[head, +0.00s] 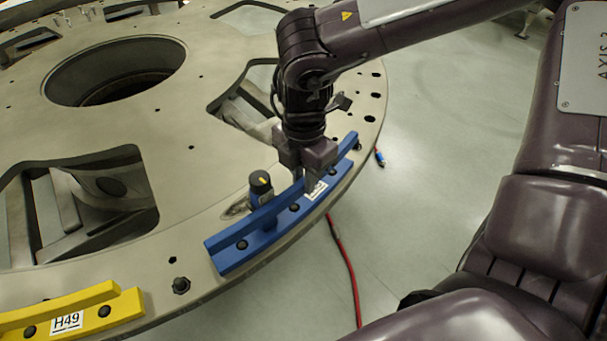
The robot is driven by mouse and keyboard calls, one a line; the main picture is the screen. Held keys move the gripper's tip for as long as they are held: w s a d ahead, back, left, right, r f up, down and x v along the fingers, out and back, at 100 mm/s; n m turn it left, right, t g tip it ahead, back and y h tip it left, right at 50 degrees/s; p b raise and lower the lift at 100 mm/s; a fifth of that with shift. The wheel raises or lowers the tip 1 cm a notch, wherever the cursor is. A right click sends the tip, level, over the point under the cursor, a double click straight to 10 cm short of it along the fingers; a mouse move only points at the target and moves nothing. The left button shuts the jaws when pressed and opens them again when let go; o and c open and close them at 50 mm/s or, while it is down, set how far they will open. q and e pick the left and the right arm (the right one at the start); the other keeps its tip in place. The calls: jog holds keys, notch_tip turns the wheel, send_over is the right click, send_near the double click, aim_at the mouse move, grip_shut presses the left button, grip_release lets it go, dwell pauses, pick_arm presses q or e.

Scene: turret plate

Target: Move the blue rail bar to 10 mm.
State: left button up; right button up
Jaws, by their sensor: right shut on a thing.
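The blue rail bar (268,238) lies along the near right rim of the large grey turret plate (150,215). It is a curved bar with dark bolts and a white label, partly covered by my gripper. My right gripper (312,183) comes down from above and is shut on the bar near its label, right of its middle. I cannot read a millimetre scale in this view. My left gripper is not in view.
A yellow rail bar (75,318) labelled H49 sits on the rim at the lower left. The plate has large cutouts.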

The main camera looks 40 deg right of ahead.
jog(key=shift+s+f+b, duration=0.1)
jog(key=shift+f+b, duration=0.3)
jog(key=shift+f, duration=0.1)
dwell(0.4)
jog(key=o, duration=0.7)
jog(key=shift+r, duration=0.15)
jog(key=shift+r+p, duration=2.05)
jog(key=shift+r, duration=1.45)
jog(key=shift+f, duration=0.1)
